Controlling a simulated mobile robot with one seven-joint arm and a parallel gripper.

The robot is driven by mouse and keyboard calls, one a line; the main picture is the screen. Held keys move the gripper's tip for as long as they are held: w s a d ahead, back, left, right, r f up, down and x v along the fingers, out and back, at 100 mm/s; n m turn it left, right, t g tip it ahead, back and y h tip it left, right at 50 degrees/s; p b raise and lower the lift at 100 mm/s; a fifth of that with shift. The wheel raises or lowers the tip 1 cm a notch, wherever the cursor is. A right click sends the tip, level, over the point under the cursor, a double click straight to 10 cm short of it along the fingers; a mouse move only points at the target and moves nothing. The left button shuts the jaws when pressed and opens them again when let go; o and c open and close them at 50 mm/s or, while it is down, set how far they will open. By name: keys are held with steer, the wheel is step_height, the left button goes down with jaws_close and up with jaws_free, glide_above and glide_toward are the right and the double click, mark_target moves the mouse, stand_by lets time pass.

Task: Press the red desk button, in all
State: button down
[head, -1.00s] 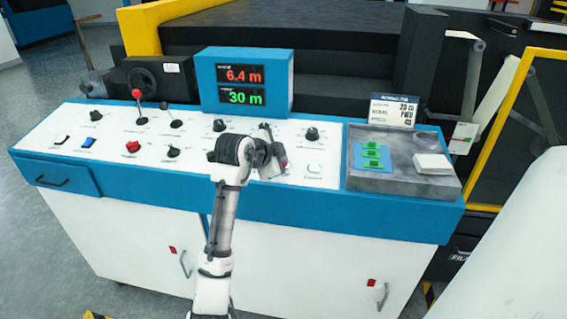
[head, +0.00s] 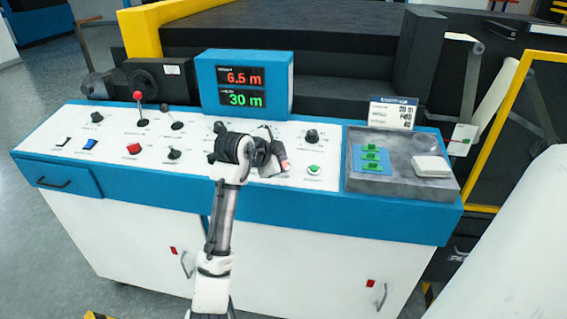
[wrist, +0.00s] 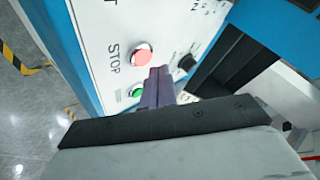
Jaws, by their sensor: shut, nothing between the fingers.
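In the wrist view a round red button (wrist: 142,52) labelled STOP sits on the white panel, with a green button (wrist: 135,90) below it. My gripper (wrist: 160,72) is shut and empty. Its tips appear beside the red button's lower right edge; I cannot tell whether they touch. In the head view the red button (head: 285,163) shows partly beside my gripper (head: 275,150). The green button (head: 314,169) is lit to its right. A separate red control (head: 134,148) stands on the left of the panel.
The desk (head: 75,175) carries knobs and levers, including a red-topped lever (head: 139,97). A display (head: 247,82) reads 6.5 m and 30 m. A grey tray (head: 395,183) with green pieces and a white block is at the right.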

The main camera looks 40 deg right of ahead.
steer(key=r+p, duration=0.2)
steer(key=r, duration=0.1)
steer(key=r+p, duration=0.1)
steer(key=r, duration=0.1)
steer(key=shift+s+a+p, duration=0.3)
steer(key=shift+a, duration=0.05)
stand_by(0.8)
